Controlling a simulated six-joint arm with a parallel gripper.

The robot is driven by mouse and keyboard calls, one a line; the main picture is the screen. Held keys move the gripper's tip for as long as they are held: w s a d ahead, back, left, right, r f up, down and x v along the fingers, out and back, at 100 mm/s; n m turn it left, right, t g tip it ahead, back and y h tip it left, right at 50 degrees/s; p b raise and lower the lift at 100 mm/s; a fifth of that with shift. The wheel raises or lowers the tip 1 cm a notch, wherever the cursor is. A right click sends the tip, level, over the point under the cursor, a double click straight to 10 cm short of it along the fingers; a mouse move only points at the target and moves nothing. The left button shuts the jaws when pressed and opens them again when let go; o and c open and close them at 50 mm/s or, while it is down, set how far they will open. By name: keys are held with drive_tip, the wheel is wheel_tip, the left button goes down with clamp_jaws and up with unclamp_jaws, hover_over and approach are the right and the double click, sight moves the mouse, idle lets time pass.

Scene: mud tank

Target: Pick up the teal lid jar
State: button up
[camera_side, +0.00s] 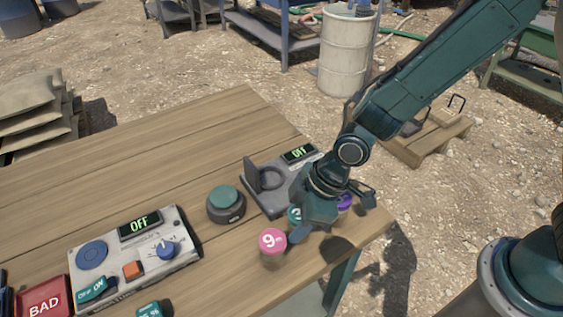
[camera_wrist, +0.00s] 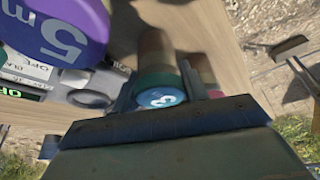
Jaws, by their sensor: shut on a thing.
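The teal lid jar (camera_wrist: 160,97) sits between the two fingers in the wrist view, its lid toward the camera with a white mark on it. In the side view only part of its teal lid (camera_side: 294,214) shows; my gripper hides the rest. My gripper (camera_side: 312,212) points down at the table's near right corner and is shut on this jar. I cannot tell whether the jar still touches the table. A pink lid jar (camera_side: 272,243), marked 9, stands just left and in front of it. A purple lid jar (camera_side: 345,202) stands to its right, partly hidden.
A grey device (camera_side: 270,192) with an OFF display lies behind the gripper. A white control box (camera_side: 135,250) and a red BAD plate (camera_side: 45,299) lie at left. The table's middle (camera_side: 170,160) is clear.

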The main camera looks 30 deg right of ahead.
sight(297, 213)
wheel_tip(297, 213, up, 20)
idle(0.7)
idle(0.6)
drive_tip(key=w+a+f+n, duration=0.2)
drive_tip(key=w+a+f, duration=0.2)
drive_tip(key=w, duration=0.3)
drive_tip(key=w+a+f+n+g, duration=0.1)
drive_tip(key=w+a+f+n, duration=0.1)
drive_tip(key=w+a+f, duration=0.3)
drive_tip(key=shift+w+a+g+y, duration=0.3)
drive_tip(key=shift+w+a, duration=0.1)
drive_tip(key=shift+w, duration=0.5)
drive_tip(key=shift+f, duration=2.35)
drive_tip(key=shift+f, duration=0.95)
idle(0.5)
